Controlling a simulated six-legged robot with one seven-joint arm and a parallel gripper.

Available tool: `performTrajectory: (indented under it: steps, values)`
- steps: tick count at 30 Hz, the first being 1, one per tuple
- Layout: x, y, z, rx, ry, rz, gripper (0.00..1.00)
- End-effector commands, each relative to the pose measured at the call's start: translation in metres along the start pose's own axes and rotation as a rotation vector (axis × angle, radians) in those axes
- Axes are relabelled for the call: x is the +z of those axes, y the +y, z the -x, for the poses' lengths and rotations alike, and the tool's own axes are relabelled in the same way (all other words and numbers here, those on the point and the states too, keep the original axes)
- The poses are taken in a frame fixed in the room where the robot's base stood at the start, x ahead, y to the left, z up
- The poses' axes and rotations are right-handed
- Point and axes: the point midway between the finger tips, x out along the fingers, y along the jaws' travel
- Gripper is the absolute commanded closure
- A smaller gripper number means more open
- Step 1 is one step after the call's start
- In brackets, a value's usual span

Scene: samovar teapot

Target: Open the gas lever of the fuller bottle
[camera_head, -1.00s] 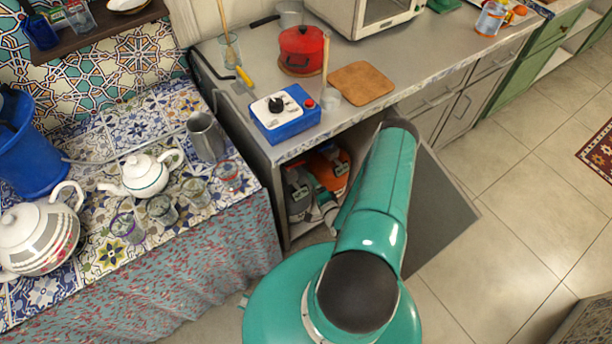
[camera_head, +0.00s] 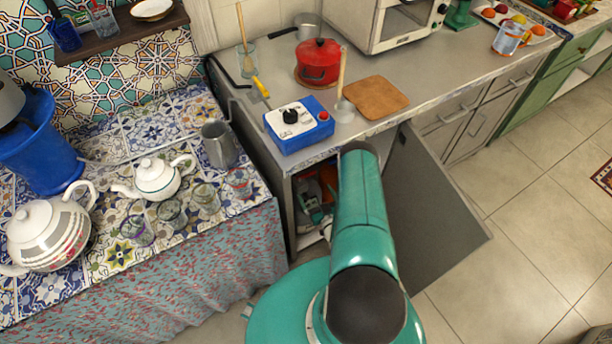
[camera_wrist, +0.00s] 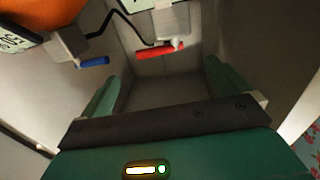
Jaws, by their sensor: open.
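In the wrist view a red lever (camera_wrist: 160,50) sits on a light grey valve block (camera_wrist: 172,20) at top centre. A blue lever (camera_wrist: 92,61) sits on another grey block (camera_wrist: 67,45) at the left, below a rounded orange bottle (camera_wrist: 40,12). The rest of the bottles is out of view, and I cannot tell which is fuller. My gripper (camera_wrist: 162,90) is open and empty, its green fingers wide apart. The red lever lies beyond the gap between them, apparently untouched. In the head view my arm mostly hides the cupboard interior (camera_head: 308,240).
The grey cupboard door (camera_head: 425,210) stands open at the right of my arm. A dark hose (camera_wrist: 128,28) joins the valve area. White panels with dark marks show at the wrist view's left (camera_wrist: 14,45) and top. The counter above holds a blue box (camera_head: 298,127) and red pot (camera_head: 318,65).

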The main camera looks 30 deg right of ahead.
Motion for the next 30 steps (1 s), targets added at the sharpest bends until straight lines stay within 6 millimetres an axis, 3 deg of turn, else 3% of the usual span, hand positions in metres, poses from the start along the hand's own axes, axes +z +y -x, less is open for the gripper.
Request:
performTrajectory:
  steps: [9,15,27,30]
  values:
    - [-0.001,0.0,-0.065,0.0,0.003,0.0,0.0]
    - [0.0,0.0,-0.093,0.0,0.001,-0.001,0.0]
    - [0.0,0.0,-0.102,0.001,-0.001,-0.002,0.0]
    - [0.0,0.0,-0.102,0.001,-0.001,-0.002,0.2]
